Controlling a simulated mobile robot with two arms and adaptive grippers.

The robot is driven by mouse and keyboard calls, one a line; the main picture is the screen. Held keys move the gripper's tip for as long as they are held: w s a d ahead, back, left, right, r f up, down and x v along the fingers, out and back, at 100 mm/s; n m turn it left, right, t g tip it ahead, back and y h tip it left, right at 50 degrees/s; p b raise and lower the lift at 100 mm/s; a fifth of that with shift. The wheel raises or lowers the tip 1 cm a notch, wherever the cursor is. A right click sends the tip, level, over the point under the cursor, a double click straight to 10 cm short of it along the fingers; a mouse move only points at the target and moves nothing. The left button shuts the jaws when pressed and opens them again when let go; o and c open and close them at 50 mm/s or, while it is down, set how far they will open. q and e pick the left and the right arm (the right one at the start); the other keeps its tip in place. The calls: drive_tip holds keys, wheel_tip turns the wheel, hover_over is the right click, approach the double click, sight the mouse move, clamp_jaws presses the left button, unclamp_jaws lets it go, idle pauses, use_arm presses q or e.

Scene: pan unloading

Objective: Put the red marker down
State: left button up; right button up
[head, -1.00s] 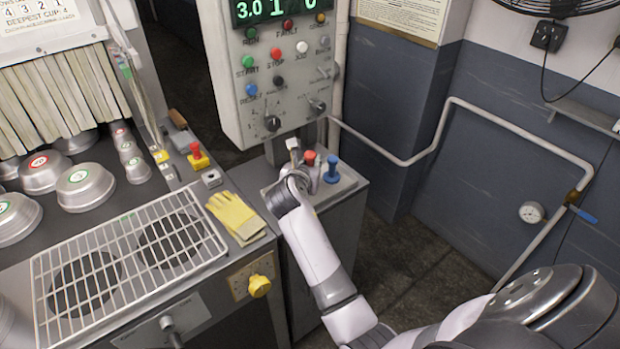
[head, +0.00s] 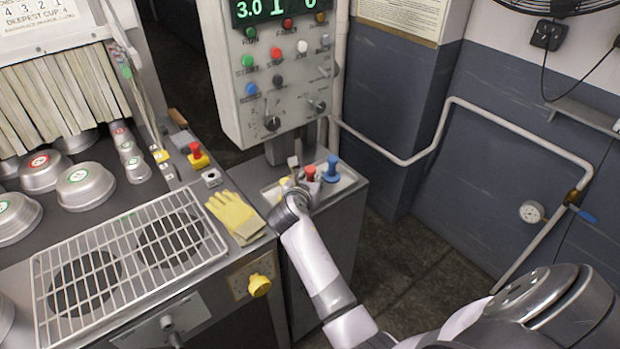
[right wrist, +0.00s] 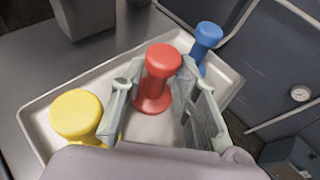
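The red marker (head: 310,172) stands upright on the pale tray, between the yellow and blue markers. In the right wrist view the red marker (right wrist: 160,66) has its round base on the tray floor (right wrist: 120,125). My right gripper (head: 303,180) is low over the tray, with its fingers on either side of the red marker. In the wrist view the right gripper (right wrist: 158,78) is open, with gaps visible between the fingers and the marker's stem and base. My left gripper is not in view.
The yellow marker (right wrist: 77,113) is close beside the left finger, and the blue marker (right wrist: 208,38) is behind the right finger. A control panel (head: 285,80) rises behind the tray. A wire rack (head: 130,255) and yellow gloves (head: 235,214) lie to the left.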

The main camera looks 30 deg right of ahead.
drive_tip(key=shift+r, duration=0.1)
drive_tip(key=shift+s+a+r+p, duration=0.1)
drive_tip(key=shift+a+r+p, duration=0.05)
drive_tip(key=shift+p, duration=0.15)
drive_tip(key=p+v, duration=0.9)
drive_tip(key=v, duration=0.2)
drive_tip(key=shift+s+a, duration=0.25)
